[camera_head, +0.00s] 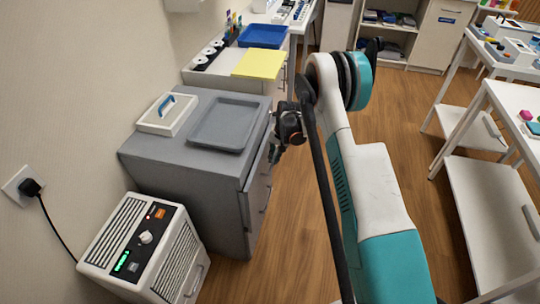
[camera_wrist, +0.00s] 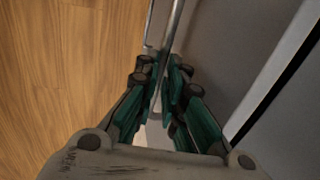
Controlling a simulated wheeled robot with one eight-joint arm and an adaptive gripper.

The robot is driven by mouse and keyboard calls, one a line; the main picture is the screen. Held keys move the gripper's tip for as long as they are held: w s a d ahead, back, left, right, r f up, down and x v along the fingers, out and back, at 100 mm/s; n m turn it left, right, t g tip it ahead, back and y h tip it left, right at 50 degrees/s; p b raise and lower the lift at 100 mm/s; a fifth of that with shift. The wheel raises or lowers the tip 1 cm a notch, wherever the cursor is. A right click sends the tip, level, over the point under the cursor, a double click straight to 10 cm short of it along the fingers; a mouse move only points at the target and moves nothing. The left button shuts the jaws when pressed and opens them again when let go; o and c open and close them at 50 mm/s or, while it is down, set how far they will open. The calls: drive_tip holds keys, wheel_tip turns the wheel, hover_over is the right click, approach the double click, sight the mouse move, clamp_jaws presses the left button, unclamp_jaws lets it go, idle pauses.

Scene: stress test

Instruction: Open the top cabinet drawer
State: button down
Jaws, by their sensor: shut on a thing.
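The grey cabinet (camera_head: 190,185) stands against the wall at the left in the head view, its drawer fronts (camera_head: 258,190) facing right. My gripper (camera_head: 275,152) is at the upper part of that front, just below the cabinet top's right edge, partly hidden by my own wrist. In the wrist view, the teal fingers of my gripper (camera_wrist: 164,95) are closed around a thin metal handle bar (camera_wrist: 174,30) along the grey front (camera_wrist: 225,50). A dark line runs beside a pale edge at the right there. I cannot tell how far the top drawer stands out.
A grey tray (camera_head: 222,126) and a white box with a blue handle (camera_head: 168,114) sit on the cabinet. A white heater-like unit (camera_head: 140,250) stands in front of it. White tables (camera_head: 510,120) are at the right. Wooden floor (camera_head: 400,140) lies open between.

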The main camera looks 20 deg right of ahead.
drive_tip(key=s+d, duration=0.7)
drive_tip(key=d, duration=0.5)
drive_tip(key=s+d, duration=0.7)
drive_tip(key=d, duration=0.6)
drive_tip(key=shift+s, duration=0.25)
drive_tip(key=shift+d, duration=0.1)
drive_tip(key=c, duration=1.7)
unclamp_jaws()
drive_tip(key=v, duration=1.2)
